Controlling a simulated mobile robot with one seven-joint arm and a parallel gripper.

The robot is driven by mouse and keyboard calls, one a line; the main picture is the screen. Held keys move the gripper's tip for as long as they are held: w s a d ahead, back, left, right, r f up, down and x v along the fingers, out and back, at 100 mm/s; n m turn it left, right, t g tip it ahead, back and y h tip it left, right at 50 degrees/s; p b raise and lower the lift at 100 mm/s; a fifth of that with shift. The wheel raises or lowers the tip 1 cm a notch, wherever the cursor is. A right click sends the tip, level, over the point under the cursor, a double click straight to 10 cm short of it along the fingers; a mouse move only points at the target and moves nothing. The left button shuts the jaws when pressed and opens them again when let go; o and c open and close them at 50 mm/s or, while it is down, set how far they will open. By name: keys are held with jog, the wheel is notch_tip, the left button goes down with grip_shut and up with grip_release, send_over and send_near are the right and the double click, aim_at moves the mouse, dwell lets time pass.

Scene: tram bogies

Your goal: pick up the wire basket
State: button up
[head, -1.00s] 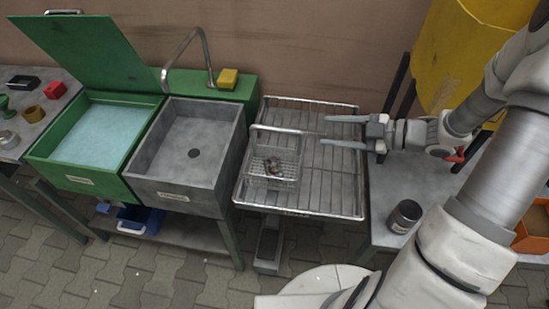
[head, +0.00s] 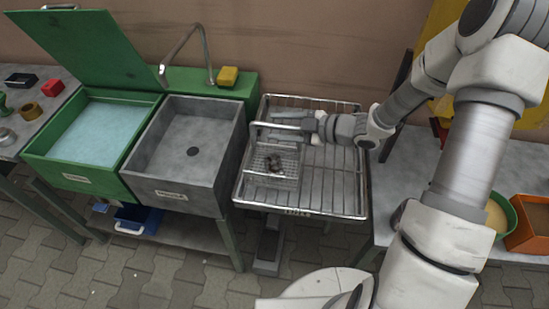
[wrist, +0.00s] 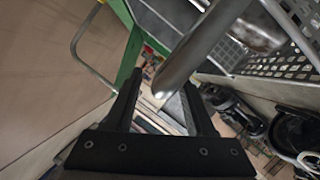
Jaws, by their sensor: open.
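The wire basket (head: 285,182) sits on the left part of the metal drying rack, with small dark parts (head: 274,162) inside. Its raised handle stands at its back left. My gripper (head: 272,125) is open at the height of the handle, its fingers pointing left. In the wrist view, a thick metal bar, seemingly the handle (wrist: 200,50), runs in front of and between the two open fingers (wrist: 160,85). Perforated metal (wrist: 245,45) shows at the upper right there. Whether a finger touches the handle I cannot tell.
The slatted rack (head: 335,190) has bare room at right. Left of it are a grey sink (head: 165,165) with a tap (head: 185,45) and a green washing tank (head: 60,170) with its lid up. A yellow sponge (head: 228,76) lies behind. An orange bin (head: 528,225) stands at right.

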jog(key=shift+w+a+f, duration=0.15)
jog(key=shift+w+a, duration=0.1)
jog(key=shift+a, duration=0.25)
grip_shut()
dwell(1.1)
